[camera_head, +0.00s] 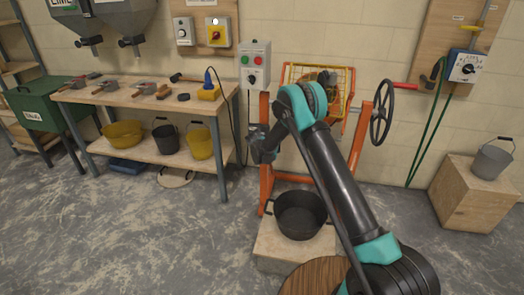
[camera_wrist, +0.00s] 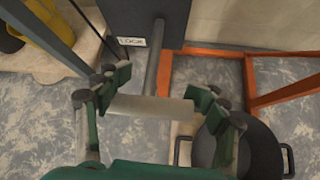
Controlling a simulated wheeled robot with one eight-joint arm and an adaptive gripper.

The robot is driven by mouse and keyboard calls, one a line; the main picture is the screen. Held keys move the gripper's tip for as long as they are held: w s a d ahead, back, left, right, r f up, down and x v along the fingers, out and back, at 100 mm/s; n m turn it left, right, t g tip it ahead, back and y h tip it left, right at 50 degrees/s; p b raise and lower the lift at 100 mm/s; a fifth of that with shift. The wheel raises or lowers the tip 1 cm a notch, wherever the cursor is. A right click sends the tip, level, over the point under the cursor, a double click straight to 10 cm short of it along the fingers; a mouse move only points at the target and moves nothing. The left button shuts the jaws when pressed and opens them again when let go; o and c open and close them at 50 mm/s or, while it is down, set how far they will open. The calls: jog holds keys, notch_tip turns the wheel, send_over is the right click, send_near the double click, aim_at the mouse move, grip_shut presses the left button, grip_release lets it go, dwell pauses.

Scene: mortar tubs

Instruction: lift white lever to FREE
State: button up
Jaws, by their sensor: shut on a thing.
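The white lever (camera_wrist: 150,107) shows in the wrist view as a pale crosswise grip on a grey stem (camera_wrist: 160,60). The stem runs up toward a dark grey post with a LOCK label (camera_wrist: 131,42). My gripper (camera_wrist: 161,98) has its green-padded fingers at the two ends of the pale grip and is shut on it. In the head view my gripper (camera_head: 259,146) is in front of the orange stand's left side, below the switch box, and I cannot make out the lever there. No FREE label is visible.
A black tub (camera_head: 300,215) stands on a block below my arm. An orange stand (camera_head: 266,180) with a handwheel (camera_head: 381,112) is behind it. A workbench (camera_head: 140,95) with tools is at left. A wooden crate (camera_head: 465,200) with a bucket (camera_head: 491,160) is at right.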

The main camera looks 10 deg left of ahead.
jog(key=r+g, duration=0.1)
jog(key=a+r+g, duration=0.1)
jog(key=r+g, duration=0.1)
jog(key=shift+w+a, duration=0.15)
jog(key=shift+w, duration=0.1)
jog(key=shift+c, duration=0.2)
jog(key=shift+w+r, duration=0.3)
jog(key=shift+r, duration=0.2)
jog(key=shift+c, duration=0.2)
jog(key=o, duration=2)
jog(key=shift+a, duration=0.15)
jog(key=shift+d, duration=0.25)
jog(key=v, duration=1.2)
jog(key=shift+w+d, duration=0.1)
